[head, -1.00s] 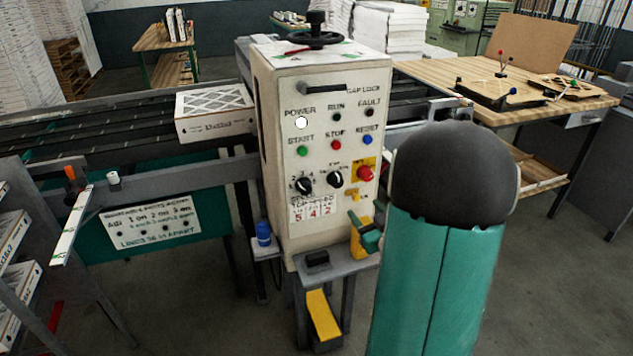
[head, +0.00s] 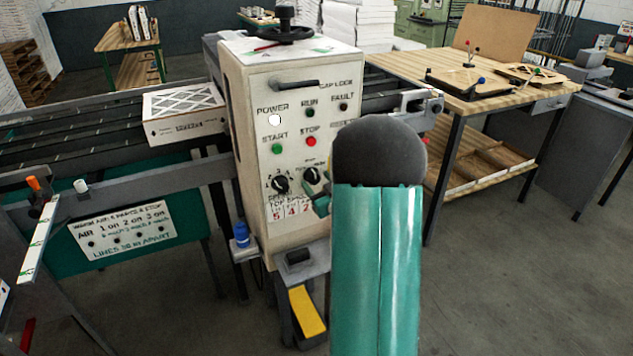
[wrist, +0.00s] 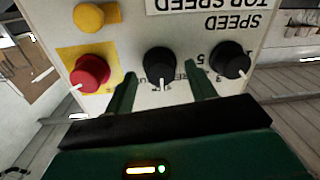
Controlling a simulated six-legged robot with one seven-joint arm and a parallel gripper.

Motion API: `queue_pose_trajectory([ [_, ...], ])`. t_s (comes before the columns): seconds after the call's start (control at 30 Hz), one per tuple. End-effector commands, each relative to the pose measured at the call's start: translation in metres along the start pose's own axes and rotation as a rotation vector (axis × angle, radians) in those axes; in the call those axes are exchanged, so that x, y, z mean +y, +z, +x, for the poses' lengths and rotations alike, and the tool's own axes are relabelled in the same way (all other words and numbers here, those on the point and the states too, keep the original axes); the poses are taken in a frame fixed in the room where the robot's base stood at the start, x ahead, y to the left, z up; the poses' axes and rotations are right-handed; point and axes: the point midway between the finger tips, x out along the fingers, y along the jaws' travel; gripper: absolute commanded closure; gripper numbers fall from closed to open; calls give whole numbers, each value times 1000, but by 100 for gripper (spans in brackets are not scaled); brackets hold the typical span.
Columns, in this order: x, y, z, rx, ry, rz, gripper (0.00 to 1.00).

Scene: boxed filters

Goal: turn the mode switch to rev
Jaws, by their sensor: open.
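The mode switch (head: 311,175) is a black knob on the cream control panel (head: 262,140), right of the black speed knob (head: 281,184). In the upside-down wrist view, the mode switch (wrist: 160,64) has a white pointer towards the picture's bottom, which is up on the panel. Its labels are mostly hidden, so I cannot read a rev mark. My gripper (head: 321,200) is open at the panel; its green fingers (wrist: 160,74) stand on either side of the mode switch in the picture. I see no clear contact.
A yellow knob (wrist: 89,15) is nearby. A boxed filter (head: 185,115) lies on the conveyor. A wooden workbench (head: 400,70) stands at right.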

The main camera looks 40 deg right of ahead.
Motion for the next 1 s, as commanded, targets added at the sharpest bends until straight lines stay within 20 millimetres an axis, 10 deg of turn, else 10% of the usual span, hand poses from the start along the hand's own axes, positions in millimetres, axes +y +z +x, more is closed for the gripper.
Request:
queue_pose_trajectory([
  [0.4,-1,0,12,0,0,0,46],
  [0.63,-1,0,12,0,0,0,89],
  [1.0,-1,0,12,-3,-1,-51,89],
])
